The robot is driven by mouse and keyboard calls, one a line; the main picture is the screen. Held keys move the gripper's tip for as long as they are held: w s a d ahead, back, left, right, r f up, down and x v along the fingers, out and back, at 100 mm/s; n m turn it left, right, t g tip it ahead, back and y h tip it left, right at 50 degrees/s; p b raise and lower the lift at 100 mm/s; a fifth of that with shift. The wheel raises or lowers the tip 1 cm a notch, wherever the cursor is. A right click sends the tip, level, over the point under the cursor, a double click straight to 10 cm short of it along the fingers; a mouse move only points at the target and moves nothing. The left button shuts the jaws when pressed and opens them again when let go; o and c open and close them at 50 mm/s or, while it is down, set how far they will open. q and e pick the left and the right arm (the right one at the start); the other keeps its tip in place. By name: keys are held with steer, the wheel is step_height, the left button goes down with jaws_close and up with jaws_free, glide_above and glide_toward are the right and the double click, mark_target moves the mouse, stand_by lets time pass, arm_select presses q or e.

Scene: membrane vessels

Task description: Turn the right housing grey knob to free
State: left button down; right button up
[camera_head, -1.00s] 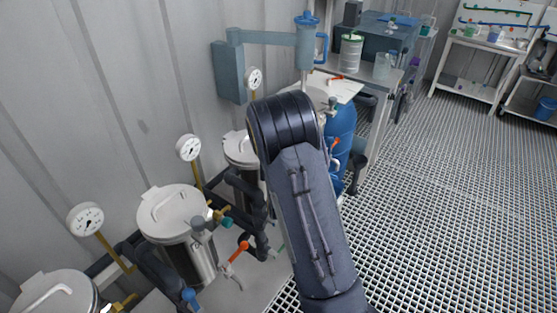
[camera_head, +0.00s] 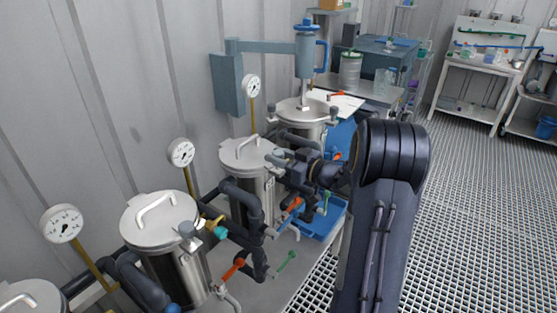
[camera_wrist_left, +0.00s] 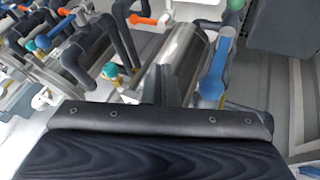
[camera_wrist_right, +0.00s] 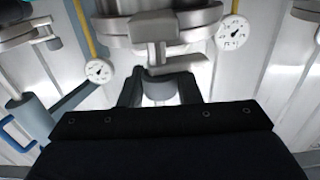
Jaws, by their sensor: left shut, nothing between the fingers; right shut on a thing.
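A steel vessel with a handled lid (camera_head: 245,154) stands along the wall, third from the left in the head view; I take it for the right housing. My right gripper (camera_head: 281,163) reaches its clamp side from the right. In the right wrist view my right gripper (camera_wrist_right: 160,92) is shut on the grey knob (camera_wrist_right: 158,88), one finger on each side, below the steel clamp (camera_wrist_right: 158,30). The knob's exact angle cannot be told. My left gripper (camera_wrist_left: 172,88) is shut and empty in front of a steel vessel (camera_wrist_left: 182,52) in the left wrist view; the head view does not show it.
Another lidded vessel (camera_head: 160,222) stands to the left, with a pressure gauge (camera_head: 181,153) behind. Dark pipes, an orange-handled valve (camera_head: 234,268) and a green lever (camera_head: 287,261) lie in front. A blue tray (camera_head: 322,222) is close below my right arm. Grated floor lies open at right.

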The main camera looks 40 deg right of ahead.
steer(key=shift+d+n+g+y, duration=0.1)
steer(key=shift+n+g+y, duration=0.5)
steer(key=shift+n+y, duration=0.65)
steer(key=shift+r+y, duration=0.1)
steer(key=shift+y, duration=0.25)
steer(key=o, duration=0.9)
steer(key=shift+o, duration=0.2)
steer(key=v, duration=0.7)
steer(key=shift+s, duration=0.3)
steer(key=shift+d, duration=0.1)
